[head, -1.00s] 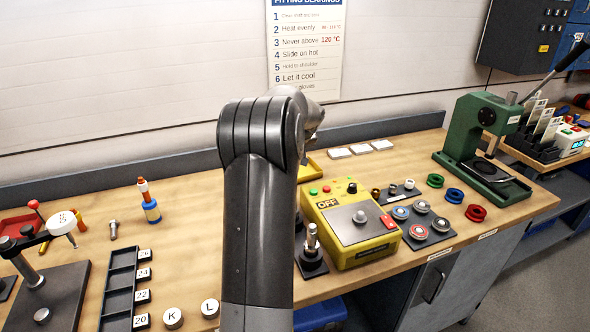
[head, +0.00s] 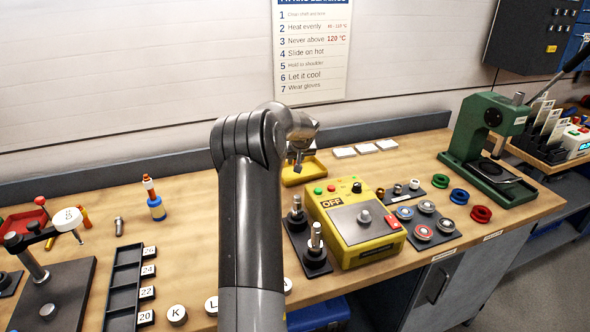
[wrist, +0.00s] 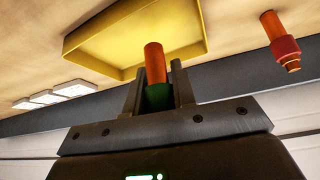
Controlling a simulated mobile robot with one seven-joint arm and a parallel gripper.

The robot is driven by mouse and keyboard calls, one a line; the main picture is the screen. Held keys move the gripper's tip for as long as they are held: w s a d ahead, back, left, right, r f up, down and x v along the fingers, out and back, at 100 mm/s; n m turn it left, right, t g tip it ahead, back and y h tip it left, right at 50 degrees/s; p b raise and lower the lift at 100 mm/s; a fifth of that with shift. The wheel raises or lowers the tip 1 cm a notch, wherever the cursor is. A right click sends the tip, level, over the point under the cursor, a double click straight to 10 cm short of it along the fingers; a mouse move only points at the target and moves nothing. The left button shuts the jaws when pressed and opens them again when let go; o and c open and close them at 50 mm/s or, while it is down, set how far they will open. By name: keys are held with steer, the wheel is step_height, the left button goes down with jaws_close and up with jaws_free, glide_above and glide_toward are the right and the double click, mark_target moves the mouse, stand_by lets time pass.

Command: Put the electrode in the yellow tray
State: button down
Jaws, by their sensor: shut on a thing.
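My gripper (wrist: 158,95) is shut on an orange cylinder with a green end, which I take for the electrode (wrist: 155,62). Its green end sits between the fingers and its orange end sticks out. The yellow tray (wrist: 95,30) lies beyond the orange end in the wrist view and looks empty where it shows. In the head view the yellow tray (head: 313,178) is at the back of the bench, partly covered by my arm. My gripper (head: 297,163) is in front of or above it there; the gap is unclear.
A yellow control box (head: 355,225) and dark post stands (head: 315,262) stand right of my arm. An orange-and-blue upright piece (head: 154,200) stands to the left. An orange-red piece (wrist: 286,50) is beside the tray in the wrist view.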

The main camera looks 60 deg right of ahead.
mark_target(295, 177)
steer(key=shift+w+f, duration=0.15)
steer(key=shift+f, duration=1.95)
steer(key=shift+f, duration=0.15)
steer(key=c, duration=1.2)
jaws_free()
